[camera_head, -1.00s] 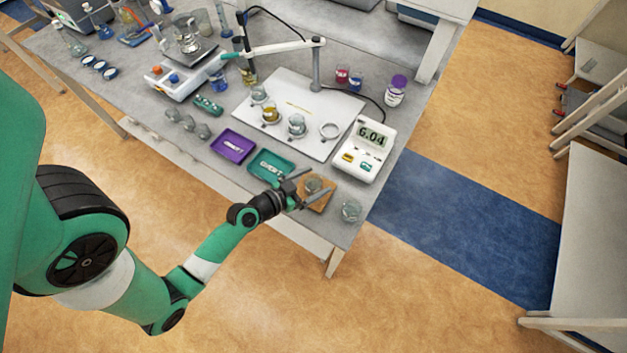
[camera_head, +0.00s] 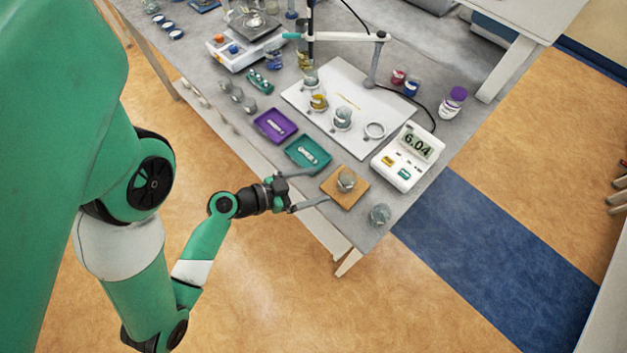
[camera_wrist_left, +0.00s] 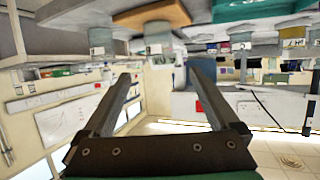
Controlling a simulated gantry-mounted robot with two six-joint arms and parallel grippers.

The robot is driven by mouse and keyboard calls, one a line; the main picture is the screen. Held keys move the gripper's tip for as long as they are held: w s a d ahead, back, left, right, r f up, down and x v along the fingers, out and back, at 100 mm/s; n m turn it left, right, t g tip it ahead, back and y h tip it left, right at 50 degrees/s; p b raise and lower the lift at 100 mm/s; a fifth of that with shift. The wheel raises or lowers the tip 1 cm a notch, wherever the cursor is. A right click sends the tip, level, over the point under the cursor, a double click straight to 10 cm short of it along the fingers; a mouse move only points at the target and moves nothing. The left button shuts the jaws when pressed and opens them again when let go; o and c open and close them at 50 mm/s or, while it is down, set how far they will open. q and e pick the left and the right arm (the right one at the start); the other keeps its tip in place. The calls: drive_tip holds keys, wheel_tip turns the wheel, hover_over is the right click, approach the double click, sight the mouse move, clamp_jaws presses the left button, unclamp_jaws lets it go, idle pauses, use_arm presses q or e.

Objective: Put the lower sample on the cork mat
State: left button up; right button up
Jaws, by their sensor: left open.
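The cork mat (camera_head: 357,194) lies near the table's front corner. A small clear glass beaker (camera_head: 346,181) stands upright on it. On the white board (camera_head: 330,112), a beaker with amber liquid (camera_head: 318,103) and a beaker with greyish contents (camera_head: 342,119) stand, and an empty ring (camera_head: 374,130) is beside them. I cannot tell from labels which is the lower sample. My left gripper (camera_head: 321,186) is open and empty, left of the mat and clear of the beaker. In the left wrist view its fingers (camera_wrist_left: 160,90) are wide apart, with the mat (camera_wrist_left: 152,15) above them. My right gripper is not in view.
Another glass beaker (camera_head: 380,214) stands right of the mat near the table edge. A teal tray (camera_head: 321,164) and a purple tray (camera_head: 291,135) lie left of the board. A white meter (camera_head: 430,147) reading 6.04 stands behind the mat.

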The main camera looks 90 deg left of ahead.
use_arm(q)
drive_tip(key=shift+s+d+r, duration=0.15)
drive_tip(key=shift+s+r, duration=0.05)
drive_tip(key=shift+s, duration=0.1)
drive_tip(key=w+a+r+m+t, duration=0.1)
drive_tip(key=w+a+r+m, duration=0.25)
drive_tip(key=w+r, duration=0.2)
drive_tip(key=w+d+r+m+t+h, duration=0.1)
drive_tip(key=w+r+t, duration=0.2)
drive_tip(key=w+r, duration=0.6)
drive_tip(key=w+r+m+t+h, duration=0.1)
drive_tip(key=w+r+m+t, duration=0.1)
drive_tip(key=w+r, duration=0.7)
drive_tip(key=d+r+t+h, duration=0.15)
drive_tip(key=d+r, duration=0.35)
drive_tip(key=r, duration=0.5)
drive_tip(key=d+r+t+h, duration=0.1)
drive_tip(key=d+r+t, duration=0.25)
drive_tip(key=r, duration=0.65)
drive_tip(key=s+d+r+n+t+h, duration=0.1)
drive_tip(key=s+d+r, duration=0.1)
drive_tip(key=d+r, duration=0.2)
drive_tip(key=s+d+r+t+h, duration=0.1)
drive_tip(key=s+d+r+t, duration=0.1)
drive_tip(key=r, duration=0.8)
drive_tip(key=s+d, duration=0.1)
drive_tip(key=d, duration=0.1)
drive_tip(key=shift+d+r+n, duration=0.25)
drive_tip(key=shift+d+n, duration=0.1)
drive_tip(key=shift+d, duration=0.05)
